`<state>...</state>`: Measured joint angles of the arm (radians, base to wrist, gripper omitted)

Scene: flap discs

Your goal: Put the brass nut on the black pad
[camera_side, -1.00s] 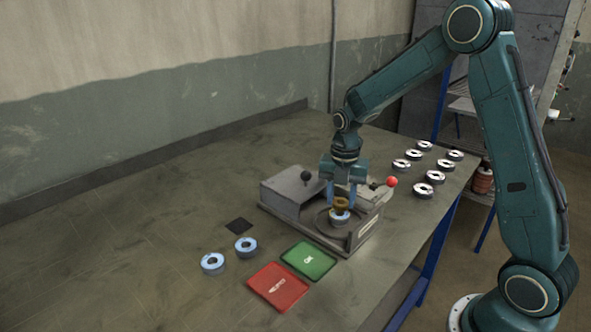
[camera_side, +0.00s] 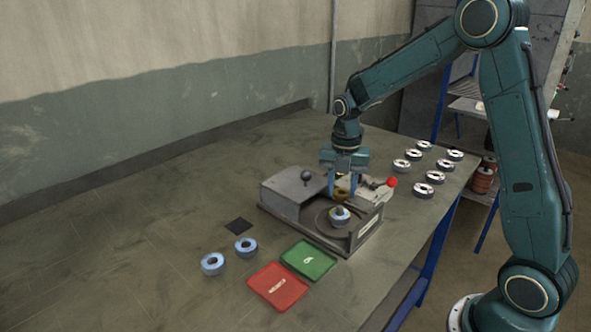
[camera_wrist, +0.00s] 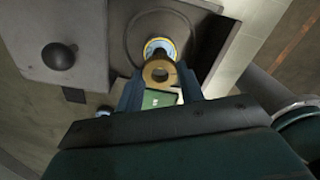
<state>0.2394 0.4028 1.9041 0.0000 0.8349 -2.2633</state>
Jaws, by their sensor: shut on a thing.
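My gripper (camera_side: 343,188) is shut on the brass nut (camera_wrist: 159,73), a ring with a round hole, and holds it above the grey machine. In the side view the nut shows only in part, low between the fingers. A blue-rimmed flap disc (camera_side: 340,216) sits on the machine's round plate below, apart from the nut. In the wrist view this disc shows partly behind the nut. The black pad (camera_side: 239,226) lies flat and bare on the table, left of the machine.
Several pale discs (camera_side: 415,154) stand at the right. The table's left side is clear.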

